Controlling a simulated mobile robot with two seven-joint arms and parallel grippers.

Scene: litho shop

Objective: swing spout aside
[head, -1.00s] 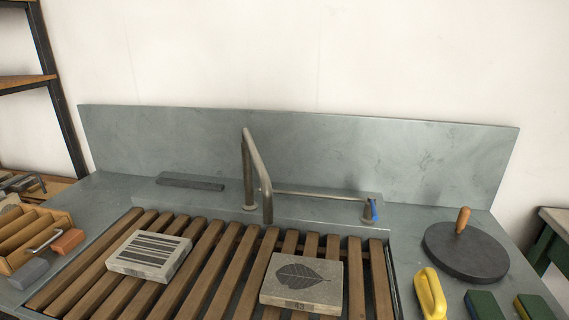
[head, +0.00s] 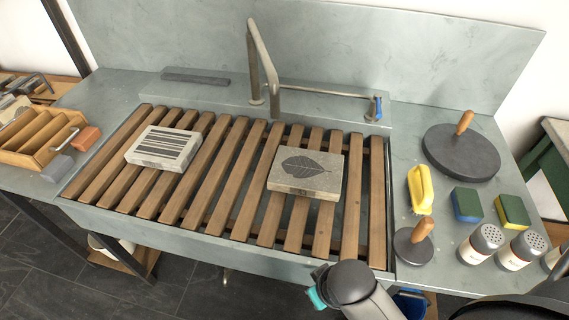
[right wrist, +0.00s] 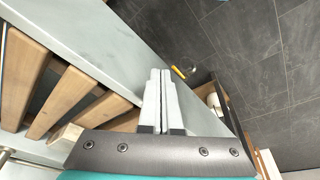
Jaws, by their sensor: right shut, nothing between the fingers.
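The spout (head: 263,58) is a bent grey metal tube in the head view. It rises from the ledge at the back of the sink and comes forward and down, its open end just behind the wooden slats. A thin pipe (head: 322,91) runs from its base to a tap with a blue lever (head: 378,107) on the right. My right arm comes in at the bottom of the head view, in front of the sink and well away from the spout. In the right wrist view my right gripper (right wrist: 161,102) is shut and empty. My left gripper is out of view.
Two printing stones, one striped (head: 164,146) and one with a leaf (head: 306,172), lie on the slatted rack (head: 209,190). A yellow-handled brush (head: 420,188), sponges (head: 467,203), shakers (head: 483,243) and round dark discs (head: 461,151) stand at the right. A wooden divided box (head: 38,137) is at the left.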

